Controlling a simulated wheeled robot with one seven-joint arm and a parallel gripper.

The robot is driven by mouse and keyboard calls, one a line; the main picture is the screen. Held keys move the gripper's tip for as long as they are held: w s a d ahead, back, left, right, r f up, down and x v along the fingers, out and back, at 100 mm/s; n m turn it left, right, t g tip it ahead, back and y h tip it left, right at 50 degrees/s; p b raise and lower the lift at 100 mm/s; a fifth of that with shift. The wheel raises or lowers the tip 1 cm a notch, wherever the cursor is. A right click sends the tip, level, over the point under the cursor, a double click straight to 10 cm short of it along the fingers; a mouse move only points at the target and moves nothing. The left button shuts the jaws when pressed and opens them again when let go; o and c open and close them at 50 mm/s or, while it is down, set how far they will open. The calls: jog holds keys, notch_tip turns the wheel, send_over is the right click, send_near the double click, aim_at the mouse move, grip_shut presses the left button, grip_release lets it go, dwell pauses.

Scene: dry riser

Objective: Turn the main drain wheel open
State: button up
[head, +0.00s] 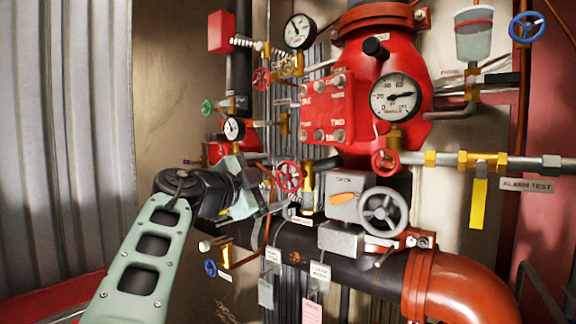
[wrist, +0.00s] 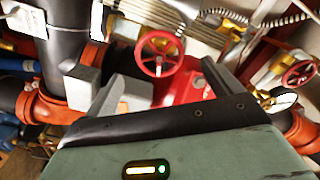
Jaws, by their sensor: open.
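A red handwheel (head: 289,177) stands just right of my gripper (head: 264,190) in the head view. In the wrist view, a red handwheel (wrist: 159,53) with spokes shows beyond and between the two fingers of my gripper (wrist: 168,84). My gripper is open, and nothing shows held in it. The wheel rim appears apart from the fingers, though the exact gap cannot be told. A larger grey handwheel (head: 383,210) sits to the right on a grey box. The labels are too small to read, so which wheel is the main drain cannot be told.
A red valve body (head: 365,70) with gauges (head: 396,97) rises behind. A thick dark pipe (head: 340,265) and orange elbow (head: 465,290) run below. Another red wheel (wrist: 300,73) shows at the wrist view's right. Thin pipes and tags crowd the gripper; corrugated sheet (head: 75,110) stands left.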

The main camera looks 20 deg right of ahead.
aim_at(287, 178)
jog(key=p+x, duration=0.3)
jog(key=x, duration=0.3)
jog(key=shift+r, duration=0.15)
jog(key=shift+w+d+f, duration=0.2)
jog(key=shift+w+d, duration=0.2)
jog(key=shift+d, duration=0.1)
jog(key=c, duration=1)
